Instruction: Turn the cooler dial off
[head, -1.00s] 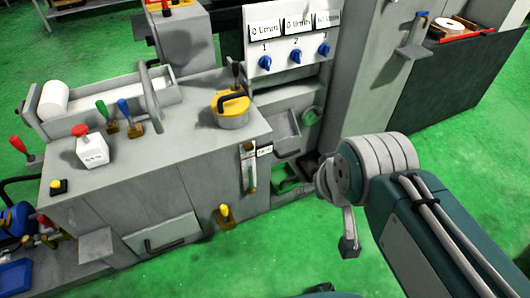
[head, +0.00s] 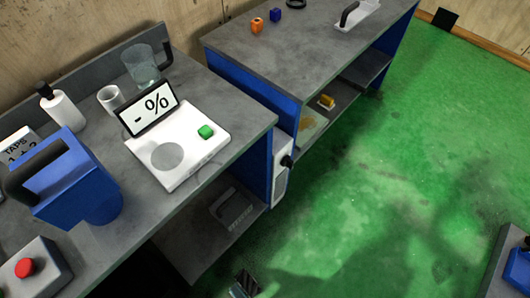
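A pale box with a dark round knob (head: 287,161) is fixed to the end of the near blue-sided bench, facing the gap. I cannot tell whether this is the cooler dial, and its setting is too small to read. A small dark and grey piece (head: 244,285) shows at the bottom edge and may be the tip of my gripper. It is well below the knob and apart from it. The rest of my arm is out of view, and no finger opening shows.
The near bench top (head: 225,90) holds a white device with a "- %" display (head: 150,108), a blue jug (head: 75,185), a bottle, cups and a red button (head: 26,268). A second bench (head: 305,50) stands behind. Green floor (head: 400,180) is open at right.

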